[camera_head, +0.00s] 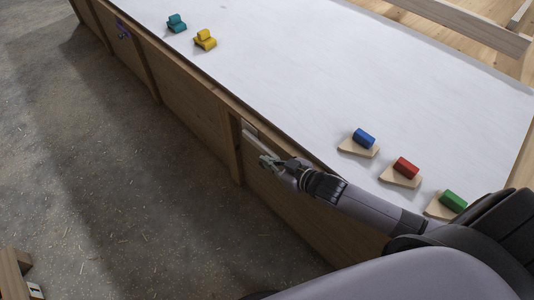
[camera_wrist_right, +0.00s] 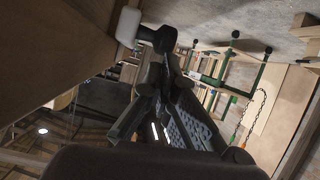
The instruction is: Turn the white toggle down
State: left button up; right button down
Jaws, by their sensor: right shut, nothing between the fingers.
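The white toggle (camera_wrist_right: 128,25) shows in the right wrist view as a pale rounded block on the wooden panel. In the head view a pale piece (camera_head: 250,128) sits on the bench's front side, just beyond my gripper; the gripper partly covers this area. My right gripper (camera_head: 266,160) is shut and empty, low beside the bench front. My left gripper is not in view.
The white bench top (camera_head: 290,70) carries teal (camera_head: 176,23) and yellow (camera_head: 205,40) blocks at the far end, and blue (camera_head: 364,138), red (camera_head: 406,167) and green (camera_head: 453,200) blocks near my arm. A small purple item (camera_head: 122,29) is on the far front side. The floor (camera_head: 130,190) is clear.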

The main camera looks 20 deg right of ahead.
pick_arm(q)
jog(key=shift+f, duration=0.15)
pick_arm(e)
jog(key=shift+s+f, duration=0.25)
jog(key=shift+f, duration=0.7)
jog(key=shift+s+f, duration=0.1)
jog(key=shift+f, duration=0.15)
notch_tip(320, 180, up, 6)
jog(key=f+p, duration=0.1)
jog(key=p, duration=0.4)
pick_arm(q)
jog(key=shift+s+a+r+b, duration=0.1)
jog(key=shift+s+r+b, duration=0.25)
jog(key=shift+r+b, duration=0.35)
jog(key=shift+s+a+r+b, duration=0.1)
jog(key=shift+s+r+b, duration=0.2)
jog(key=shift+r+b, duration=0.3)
pick_arm(e)
jog(key=s+d+f, duration=0.3)
jog(key=s+f, duration=0.2)
jog(key=s, duration=0.3)
jog(key=shift+s+d, duration=0.15)
jog(key=shift+s, duration=0.1)
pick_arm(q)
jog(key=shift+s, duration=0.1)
